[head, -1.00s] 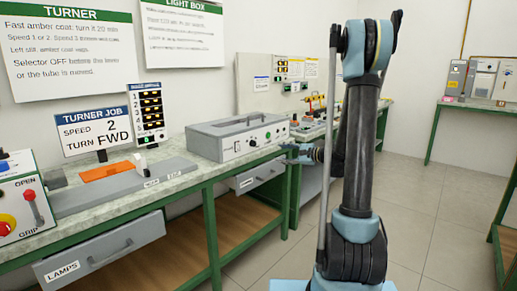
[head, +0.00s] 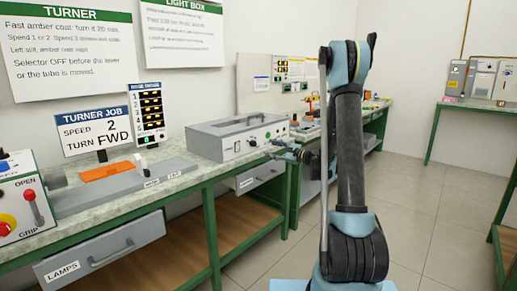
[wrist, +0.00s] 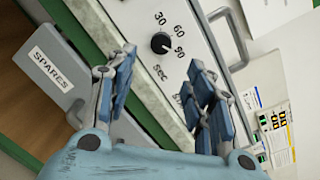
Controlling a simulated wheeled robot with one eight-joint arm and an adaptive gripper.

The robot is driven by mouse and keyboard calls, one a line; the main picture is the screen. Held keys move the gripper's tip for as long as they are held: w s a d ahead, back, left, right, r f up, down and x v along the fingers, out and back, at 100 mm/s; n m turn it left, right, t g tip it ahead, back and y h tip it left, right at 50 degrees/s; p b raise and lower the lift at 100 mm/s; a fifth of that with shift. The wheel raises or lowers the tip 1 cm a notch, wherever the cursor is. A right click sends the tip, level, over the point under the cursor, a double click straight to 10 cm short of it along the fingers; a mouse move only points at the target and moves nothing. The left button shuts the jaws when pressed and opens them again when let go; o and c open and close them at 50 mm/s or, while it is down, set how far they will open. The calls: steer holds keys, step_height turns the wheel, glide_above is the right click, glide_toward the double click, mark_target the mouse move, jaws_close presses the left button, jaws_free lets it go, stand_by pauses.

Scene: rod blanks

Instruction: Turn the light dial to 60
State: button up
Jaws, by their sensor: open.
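The light dial (wrist: 160,43) is a small round black knob on a pale panel in the wrist view. The marks 30, 60 and 90 and the word "sec" are printed around it. Its pointer is too small to read surely. The dial's panel appears to be the front of the grey light box (head: 225,142) on the bench in the head view. My gripper (wrist: 160,70) is open and empty, with its fingers spread on either side below the dial in the wrist view, apart from it. In the head view my gripper (head: 291,155) is beside the box's right front.
A SPARES drawer (wrist: 58,66) and the green bench edge lie left of my fingers in the wrist view. The box's grey handle (wrist: 230,38) sticks out at the right. A LAMPS drawer (head: 105,252) is below the bench. The floor right of my arm is clear.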

mark_target(255, 144)
steer(key=x, duration=0.9)
steer(key=shift+w+a, duration=0.15)
steer(key=shift+a, duration=0.05)
steer(key=shift+c, duration=0.3)
steer(key=c, duration=1)
steer(key=shift+d, duration=0.15)
